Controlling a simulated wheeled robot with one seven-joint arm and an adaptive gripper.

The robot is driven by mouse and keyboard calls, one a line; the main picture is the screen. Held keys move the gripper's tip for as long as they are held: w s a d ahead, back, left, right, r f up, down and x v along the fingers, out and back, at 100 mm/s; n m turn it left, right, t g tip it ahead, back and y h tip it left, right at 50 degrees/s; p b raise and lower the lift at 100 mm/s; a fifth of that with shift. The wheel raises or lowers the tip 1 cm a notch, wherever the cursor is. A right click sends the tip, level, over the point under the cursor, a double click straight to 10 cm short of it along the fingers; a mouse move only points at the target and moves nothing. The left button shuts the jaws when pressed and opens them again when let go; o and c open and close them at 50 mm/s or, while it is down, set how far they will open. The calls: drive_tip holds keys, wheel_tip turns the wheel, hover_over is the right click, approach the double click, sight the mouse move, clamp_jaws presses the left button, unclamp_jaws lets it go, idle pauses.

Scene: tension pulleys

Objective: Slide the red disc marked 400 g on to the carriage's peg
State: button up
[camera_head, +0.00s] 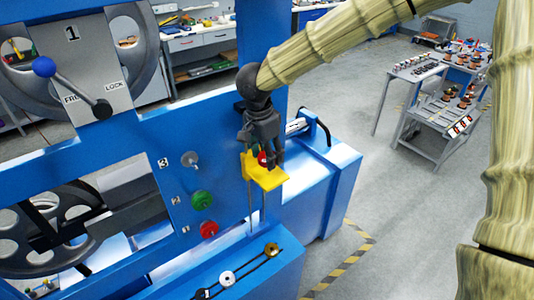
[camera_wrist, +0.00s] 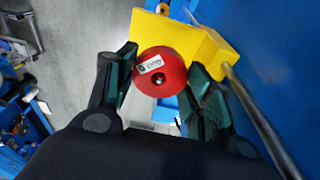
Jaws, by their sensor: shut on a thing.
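A red disc (camera_wrist: 160,78) with a small white label and a dark centre hole is between my gripper's fingers in the wrist view. The label is too small to read surely. My gripper (camera_head: 262,152) is shut on its sides, and the disc (camera_head: 263,158) shows as a small red patch in the head view. The yellow carriage (camera_head: 265,180) is right at the gripper, and in the wrist view the carriage (camera_wrist: 205,45) lies just behind the disc. I cannot tell whether disc and carriage touch. The carriage's peg is not clearly visible.
A grey guide rod (camera_wrist: 250,110) runs beside my gripper's right finger. The blue panel carries a grey disc (camera_head: 190,159), a green disc (camera_head: 202,199) and another red disc (camera_head: 209,230). A black bar with gold (camera_head: 271,249) and white (camera_head: 227,278) discs is below.

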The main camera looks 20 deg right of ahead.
sight(267, 174)
drive_tip(key=shift+f, duration=0.2)
drive_tip(key=shift+f, duration=0.4)
drive_tip(key=shift+f, duration=1.05)
idle(0.8)
drive_tip(key=shift+f, duration=0.35)
drive_tip(key=shift+s+f, duration=0.1)
drive_tip(key=shift+f, duration=0.35)
idle(0.3)
drive_tip(key=o, duration=1.4)
drive_tip(key=shift+r, duration=0.1)
drive_tip(key=shift+r, duration=0.15)
